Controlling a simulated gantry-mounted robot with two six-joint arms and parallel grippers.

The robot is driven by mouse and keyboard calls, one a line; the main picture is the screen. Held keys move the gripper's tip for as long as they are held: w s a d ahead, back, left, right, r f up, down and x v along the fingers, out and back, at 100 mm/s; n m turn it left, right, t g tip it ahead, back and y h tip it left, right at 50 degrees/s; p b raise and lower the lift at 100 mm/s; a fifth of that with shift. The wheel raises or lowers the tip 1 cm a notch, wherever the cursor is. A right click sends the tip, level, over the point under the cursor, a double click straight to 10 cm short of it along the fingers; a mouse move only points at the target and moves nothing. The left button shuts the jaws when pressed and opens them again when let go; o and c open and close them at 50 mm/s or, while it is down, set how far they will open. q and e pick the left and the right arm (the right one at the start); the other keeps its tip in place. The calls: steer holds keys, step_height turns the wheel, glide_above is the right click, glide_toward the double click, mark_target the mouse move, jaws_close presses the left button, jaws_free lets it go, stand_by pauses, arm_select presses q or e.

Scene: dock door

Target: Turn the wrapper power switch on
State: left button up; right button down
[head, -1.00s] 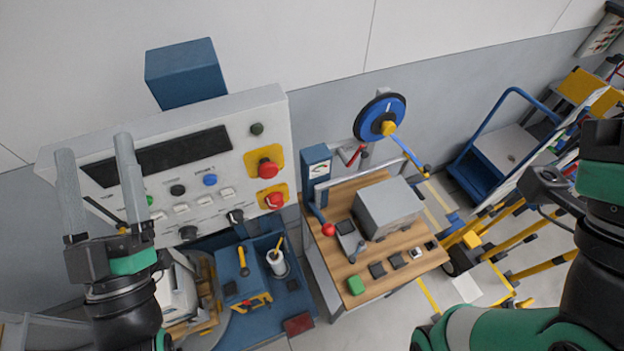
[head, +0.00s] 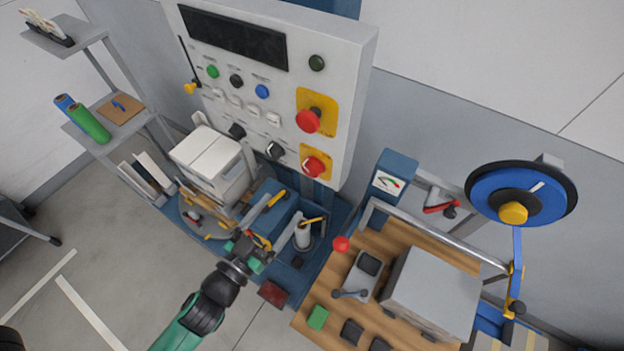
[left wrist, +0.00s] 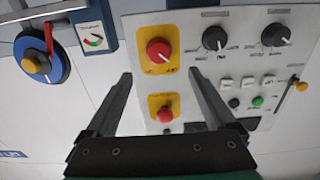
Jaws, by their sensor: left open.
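The wrapper's white control panel (head: 281,85) carries two red controls on yellow plates. The lower one, a red rotary switch (head: 314,166), looks like the power switch; the upper one is a red mushroom button (head: 308,120). My left gripper (head: 266,228) is open and empty, in front of and below the panel in the head view. In the left wrist view the panel appears upside down. There the rotary switch (left wrist: 159,51) shows beyond the gap between the open fingers (left wrist: 162,78), apart from them, and the mushroom button (left wrist: 165,114) shows below it. My right gripper is out of view.
Black knobs (head: 275,150) and several buttons sit left of the red controls. A wooden workbench (head: 411,245) with a grey box and a gauge post (head: 391,178) stands to the right. A shelf (head: 120,108) stands at the left. Open floor lies at the lower left.

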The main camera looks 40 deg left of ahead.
mark_target(309, 172)
arm_select(q)
steer(key=p+x, duration=0.3)
steer(key=x, duration=0.9)
steer(key=shift+c, duration=0.2)
steer(key=shift+s+d, duration=0.1)
steer(key=c, duration=1.3)
steer(key=shift+c, duration=0.2)
